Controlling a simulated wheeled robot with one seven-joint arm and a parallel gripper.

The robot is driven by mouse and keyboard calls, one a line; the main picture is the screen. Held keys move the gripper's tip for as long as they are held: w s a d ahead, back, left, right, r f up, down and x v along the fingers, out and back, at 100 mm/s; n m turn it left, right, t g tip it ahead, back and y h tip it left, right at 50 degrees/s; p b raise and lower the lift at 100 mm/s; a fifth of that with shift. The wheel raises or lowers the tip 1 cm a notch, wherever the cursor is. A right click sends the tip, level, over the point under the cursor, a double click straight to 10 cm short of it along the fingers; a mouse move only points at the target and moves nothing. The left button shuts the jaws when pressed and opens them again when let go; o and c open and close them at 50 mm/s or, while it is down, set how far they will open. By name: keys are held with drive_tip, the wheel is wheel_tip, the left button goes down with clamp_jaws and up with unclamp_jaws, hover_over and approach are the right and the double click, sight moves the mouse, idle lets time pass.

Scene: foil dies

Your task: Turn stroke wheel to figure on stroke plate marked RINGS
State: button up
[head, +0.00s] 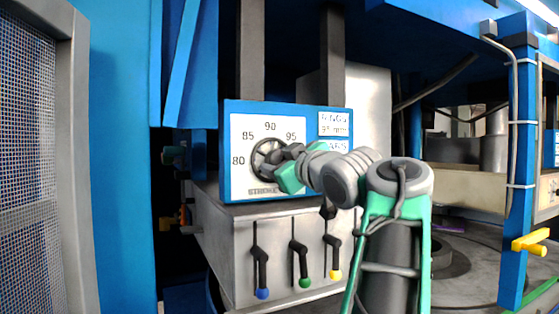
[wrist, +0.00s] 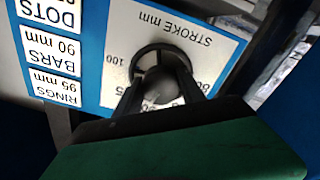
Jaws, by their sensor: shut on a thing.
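The stroke wheel (head: 262,150) is a dark round knob on a white dial marked STROKE (head: 242,185), with figures 80, 85, 90 and 95 visible in the head view. My gripper (head: 283,163) reaches in from the right and covers the wheel's right side. In the wrist view its two dark fingers are shut on the wheel (wrist: 160,62), with the dial (wrist: 215,55) upside down and 100 also readable. The stroke plate (wrist: 58,50) beside the dial reads RINGS 95 mm, BARS 90 mm and DOTS, its figure cut off. I cannot tell which figure the wheel points to.
Below the blue panel (head: 227,180) hang three levers with a blue knob (head: 262,293), a green knob (head: 304,283) and a yellow knob (head: 335,274). A blue press frame (head: 120,120) and mesh guard (head: 30,150) stand left. A yellow handle (head: 530,240) is at right.

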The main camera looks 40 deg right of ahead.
drive_tip(key=m+p, duration=0.1)
drive_tip(key=m, duration=0.5)
drive_tip(key=shift+f, duration=0.1)
drive_tip(key=shift+p, duration=0.3)
drive_tip(key=o, duration=1.4)
drive_tip(key=shift+c, duration=0.2)
drive_tip(key=b+v, duration=0.1)
drive_tip(key=v, duration=0.6)
drive_tip(key=shift+s+a, duration=0.2)
drive_tip(key=shift+s, duration=0.15)
